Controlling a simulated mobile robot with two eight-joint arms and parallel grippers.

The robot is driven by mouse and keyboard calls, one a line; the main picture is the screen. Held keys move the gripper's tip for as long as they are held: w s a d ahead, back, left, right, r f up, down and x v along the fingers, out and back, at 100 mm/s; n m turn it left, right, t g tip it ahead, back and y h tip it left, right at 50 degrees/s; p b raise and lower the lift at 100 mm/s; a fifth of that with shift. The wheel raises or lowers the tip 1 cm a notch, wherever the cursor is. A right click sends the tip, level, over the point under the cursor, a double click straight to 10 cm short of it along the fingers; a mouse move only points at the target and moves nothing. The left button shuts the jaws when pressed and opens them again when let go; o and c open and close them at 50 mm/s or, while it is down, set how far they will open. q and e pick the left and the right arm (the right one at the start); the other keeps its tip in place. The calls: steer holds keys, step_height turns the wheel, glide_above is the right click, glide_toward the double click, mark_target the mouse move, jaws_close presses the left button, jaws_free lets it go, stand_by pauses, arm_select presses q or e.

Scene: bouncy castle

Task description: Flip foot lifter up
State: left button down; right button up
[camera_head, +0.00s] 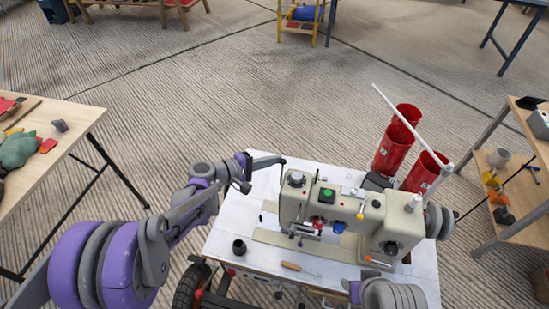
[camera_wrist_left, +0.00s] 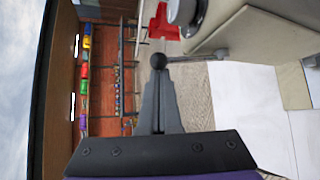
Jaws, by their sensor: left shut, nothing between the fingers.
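The cream sewing machine (camera_head: 335,208) stands on a white table. A thin lever with a black ball knob (camera_head: 283,161), which looks like the foot lifter, rises at the machine's left end. In the left wrist view, the lever's grey rod (camera_wrist_left: 208,57) runs from the machine body to the knob. My left gripper (camera_head: 278,158) is shut and empty, with its fingertips right at the knob. In the wrist view, its fingers (camera_wrist_left: 158,88) overlap the knob's lower edge; I cannot tell whether they touch. My right gripper is not in view.
A screwdriver (camera_head: 298,268) and a small black cup (camera_head: 239,246) lie at the white table's front. Wooden tables stand to the left (camera_head: 60,112) and right (camera_head: 530,150).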

arm_select(q)
steer(key=s+m+t+h+b, duration=0.2)
steer(key=s+m+h, duration=0.1)
steer(key=shift+s+a+f+m+t, duration=0.1)
steer(key=shift+s+a+m+t, duration=0.2)
steer(key=shift+a+t, duration=0.1)
steer(key=shift+s+b, duration=0.35)
steer(key=shift+s, duration=0.05)
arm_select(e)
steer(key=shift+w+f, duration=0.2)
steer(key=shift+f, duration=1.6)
arm_select(q)
steer(key=shift+w+a, duration=0.15)
steer(key=shift+w, duration=0.3)
steer(key=p, duration=0.1)
glide_toward(281, 163)
steer(key=a, duration=0.4)
steer(key=shift+w+a+f, duration=0.15)
steer(key=shift+w+a, duration=0.1)
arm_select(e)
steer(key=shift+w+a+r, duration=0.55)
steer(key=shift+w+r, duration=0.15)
